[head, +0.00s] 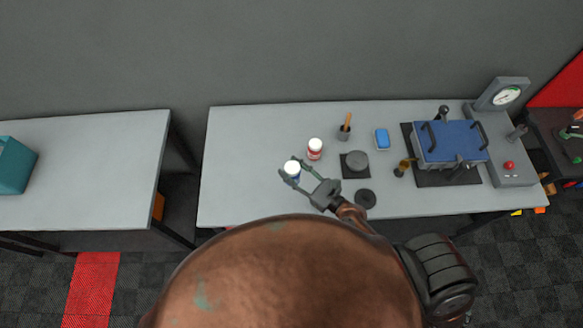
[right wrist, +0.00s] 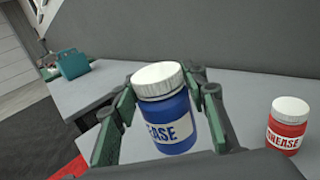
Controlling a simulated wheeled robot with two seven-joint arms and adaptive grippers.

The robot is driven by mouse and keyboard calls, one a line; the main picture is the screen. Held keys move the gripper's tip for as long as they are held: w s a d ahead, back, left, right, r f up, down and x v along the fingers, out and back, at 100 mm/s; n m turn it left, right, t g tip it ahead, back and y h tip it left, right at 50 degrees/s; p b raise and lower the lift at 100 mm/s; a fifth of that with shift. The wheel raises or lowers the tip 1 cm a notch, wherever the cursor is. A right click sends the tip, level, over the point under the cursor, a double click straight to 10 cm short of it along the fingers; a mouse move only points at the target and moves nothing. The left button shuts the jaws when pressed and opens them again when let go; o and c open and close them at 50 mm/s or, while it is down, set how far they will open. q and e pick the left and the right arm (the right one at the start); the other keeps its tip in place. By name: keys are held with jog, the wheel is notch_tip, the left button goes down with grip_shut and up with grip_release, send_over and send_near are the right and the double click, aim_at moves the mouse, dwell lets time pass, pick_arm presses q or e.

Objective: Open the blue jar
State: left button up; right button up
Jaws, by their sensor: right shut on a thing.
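The blue jar (head: 292,174) with a white lid stands on the grey table near its left part. In the right wrist view the blue jar (right wrist: 171,125) shows a label reading "EASE", and its white lid (right wrist: 158,79) is on. My right gripper (head: 293,169) reaches the jar from the right, with its fingers on both sides of it. In the right wrist view the right gripper (right wrist: 165,108) is shut around the jar's body, below the lid. My left gripper is not in view.
A red grease jar (head: 315,150) with a white lid stands just behind, to the right. A cup with a brush (head: 345,128), a blue block (head: 382,139) and a blue machine (head: 449,146) stand further right. The table (head: 232,180) is clear left of the jar.

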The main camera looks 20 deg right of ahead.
grip_shut()
dwell(0.4)
